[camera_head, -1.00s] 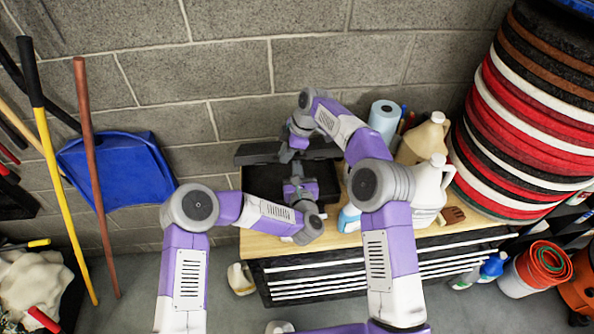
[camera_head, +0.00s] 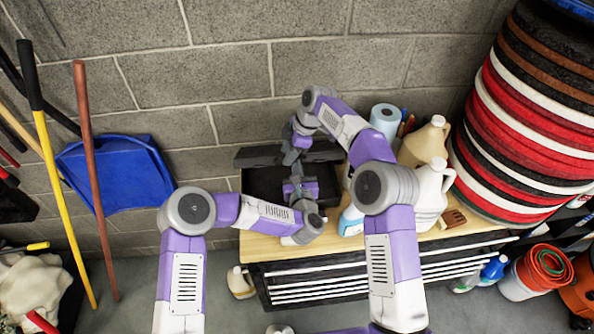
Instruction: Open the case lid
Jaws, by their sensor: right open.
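The black case (camera_head: 264,183) sits on the wooden top of the tool chest. Its lid (camera_head: 258,155) is raised at the back, near the wall, and tilted up from the base. My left gripper (camera_head: 297,172) is over the case's interior, its fingers small and partly hidden, so I cannot tell if they are open or shut. My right gripper (camera_head: 291,157) is open and points down at the lid's front edge, close to the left gripper. Whether it touches the lid is hidden by the arm.
A tall stack of round pads (camera_head: 520,130) is at the right. A blue dustpan (camera_head: 115,172) hangs at the left.

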